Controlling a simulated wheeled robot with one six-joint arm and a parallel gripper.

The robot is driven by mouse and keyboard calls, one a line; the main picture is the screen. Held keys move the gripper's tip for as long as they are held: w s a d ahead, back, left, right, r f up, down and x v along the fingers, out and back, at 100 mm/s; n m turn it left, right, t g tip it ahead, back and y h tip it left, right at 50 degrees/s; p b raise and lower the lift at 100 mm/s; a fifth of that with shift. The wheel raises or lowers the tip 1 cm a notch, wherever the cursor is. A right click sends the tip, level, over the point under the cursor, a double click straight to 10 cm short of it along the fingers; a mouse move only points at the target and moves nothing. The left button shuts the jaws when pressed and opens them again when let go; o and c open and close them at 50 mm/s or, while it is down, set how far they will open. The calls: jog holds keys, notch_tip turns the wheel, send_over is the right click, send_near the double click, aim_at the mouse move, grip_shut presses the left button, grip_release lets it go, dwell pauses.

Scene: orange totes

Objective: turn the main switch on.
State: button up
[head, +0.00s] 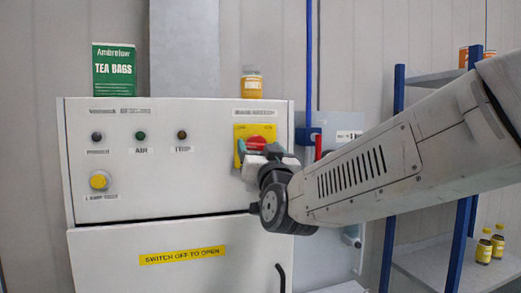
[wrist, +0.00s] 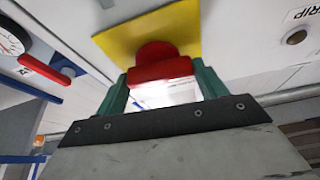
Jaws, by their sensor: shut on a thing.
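The main switch is a red knob (head: 256,142) on a yellow plate (head: 241,132), at the upper right of the white cabinet's front (head: 200,180). Small marks on the plate are too small to read. My gripper (head: 257,150) is at the knob, its green fingers on either side of it. In the wrist view the red knob (wrist: 160,70) sits between the fingers of my gripper (wrist: 160,86), with the yellow plate (wrist: 115,42) behind. The gripper is shut on the knob, whose bar looks about level in the head view. My wrist hides the area below it.
Lamps (head: 140,136) and a yellow button (head: 99,180) are left of the switch. A green tea box (head: 113,72) and a jar (head: 251,84) stand on top. A door handle (head: 281,277) is below. Blue shelving (head: 390,190) stands at right.

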jog(key=m+h, duration=0.1)
jog(key=m, duration=0.2)
jog(key=m+h, duration=0.2)
jog(key=m, duration=0.1)
jog(key=shift+a, duration=0.1)
jog(key=m+h, duration=0.1)
jog(key=m, duration=0.2)
jog(key=m+g+h, duration=0.1)
jog(key=m, duration=0.2)
jog(key=shift+h, duration=0.4)
jog(key=m+g+h, duration=0.1)
jog(key=m, duration=0.4)
jog(key=shift+r, duration=0.1)
jog(key=shift+m+g, duration=0.9)
jog(key=shift+m, duration=0.8)
jog(key=o, duration=1)
jog(key=s, duration=0.5)
jog(key=s+a, duration=0.1)
jog(key=s, duration=0.1)
jog(key=shift+s, duration=0.4)
